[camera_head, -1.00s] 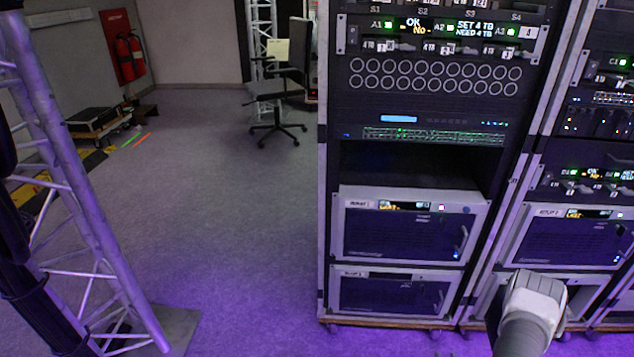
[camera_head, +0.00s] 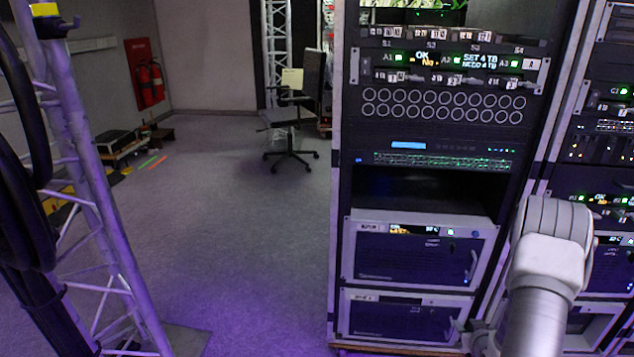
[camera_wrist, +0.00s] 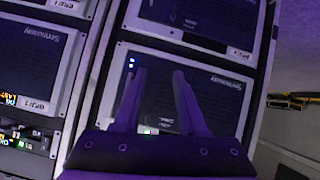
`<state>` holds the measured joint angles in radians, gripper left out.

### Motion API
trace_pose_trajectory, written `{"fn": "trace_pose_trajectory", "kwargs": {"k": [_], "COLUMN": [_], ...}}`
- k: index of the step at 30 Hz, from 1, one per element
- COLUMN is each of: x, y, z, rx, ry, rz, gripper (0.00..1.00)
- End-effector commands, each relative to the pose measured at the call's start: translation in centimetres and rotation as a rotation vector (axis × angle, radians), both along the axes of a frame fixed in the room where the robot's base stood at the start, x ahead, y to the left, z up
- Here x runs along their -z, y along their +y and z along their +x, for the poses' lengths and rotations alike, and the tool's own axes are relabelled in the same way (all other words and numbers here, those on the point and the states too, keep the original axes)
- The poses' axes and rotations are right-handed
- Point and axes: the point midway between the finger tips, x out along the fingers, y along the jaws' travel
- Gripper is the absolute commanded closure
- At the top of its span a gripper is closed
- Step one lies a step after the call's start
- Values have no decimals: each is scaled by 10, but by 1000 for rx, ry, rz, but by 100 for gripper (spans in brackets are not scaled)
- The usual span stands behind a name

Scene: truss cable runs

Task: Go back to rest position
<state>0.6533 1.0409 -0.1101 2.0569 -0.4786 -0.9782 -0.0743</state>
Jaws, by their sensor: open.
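My gripper (camera_wrist: 158,100) shows in the wrist view with its two fingers apart and nothing between them. Behind the fingers is a rack unit with a dark front panel (camera_wrist: 222,100) and a pale frame, seen upside down. I cannot tell how far the fingers are from it. In the head view my arm (camera_head: 545,260) rises at the lower right in front of the racks; the gripper itself is not visible there.
An equipment rack (camera_head: 338,200) stands at centre right, with another rack (camera_head: 595,160) beside it. A truss leg (camera_head: 90,190) with black cables (camera_head: 25,200) stands at left. An office chair (camera_head: 290,120) is at the back. Open floor (camera_head: 235,230) lies between truss and rack.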

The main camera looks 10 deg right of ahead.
Motion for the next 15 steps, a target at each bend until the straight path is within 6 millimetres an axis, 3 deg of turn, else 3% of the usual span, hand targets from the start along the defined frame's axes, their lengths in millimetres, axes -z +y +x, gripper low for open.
{"fn": "trace_pose_trajectory", "kwargs": {"k": [1,6,15], "x": [-22,-78,-175], "y": [4,18,64], "z": [10,29,35], "rx": [-4,6,21], "ry": [9,62,143], "rz": [-11,-28,-26], "gripper": [60,60,60]}}
